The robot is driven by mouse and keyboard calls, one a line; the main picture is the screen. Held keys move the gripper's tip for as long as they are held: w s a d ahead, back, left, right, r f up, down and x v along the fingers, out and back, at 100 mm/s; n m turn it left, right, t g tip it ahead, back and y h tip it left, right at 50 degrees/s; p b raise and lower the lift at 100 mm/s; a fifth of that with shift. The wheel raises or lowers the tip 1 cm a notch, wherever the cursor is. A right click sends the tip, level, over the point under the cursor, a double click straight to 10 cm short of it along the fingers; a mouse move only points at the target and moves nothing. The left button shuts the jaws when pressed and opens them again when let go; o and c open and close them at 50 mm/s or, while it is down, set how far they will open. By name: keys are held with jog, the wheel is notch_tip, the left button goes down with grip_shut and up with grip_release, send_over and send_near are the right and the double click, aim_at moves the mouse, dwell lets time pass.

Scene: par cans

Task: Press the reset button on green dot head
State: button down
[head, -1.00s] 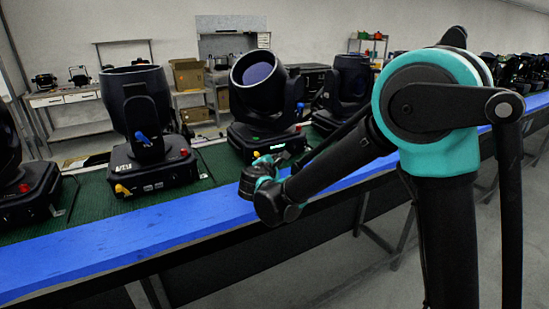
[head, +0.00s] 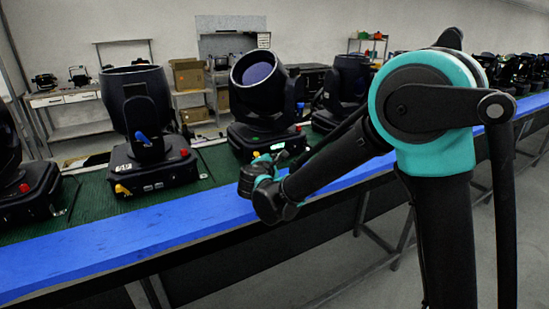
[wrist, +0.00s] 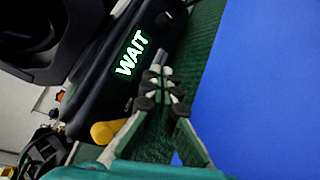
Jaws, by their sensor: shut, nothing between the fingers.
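The moving head in the middle of the bench (head: 258,92) has a black base with a small green mark on its front (head: 256,140). A yellow knob sits low on that base, partly behind my gripper (head: 280,156). In the wrist view, the black base carries a lit white "WAIT" display with a green outline (wrist: 132,54) and a yellow knob (wrist: 106,131). My gripper's fingertips (wrist: 160,90) are shut and empty, beside the base's front near the display. I cannot tell whether they touch it. No reset button can be made out clearly.
Another black head (head: 140,105) stands to the left, and one (head: 348,85) to the right. The heads stand on green matting. A blue strip (head: 120,232) runs along the bench's front edge and is clear. A red button (head: 299,127) is on the middle base's right side.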

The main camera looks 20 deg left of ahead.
jog(key=shift+s+d, duration=0.5)
jog(key=shift+d, duration=0.1)
jog(key=shift+d, duration=0.1)
jog(key=shift+s+d, duration=1.65)
jog(key=shift+d, duration=0.2)
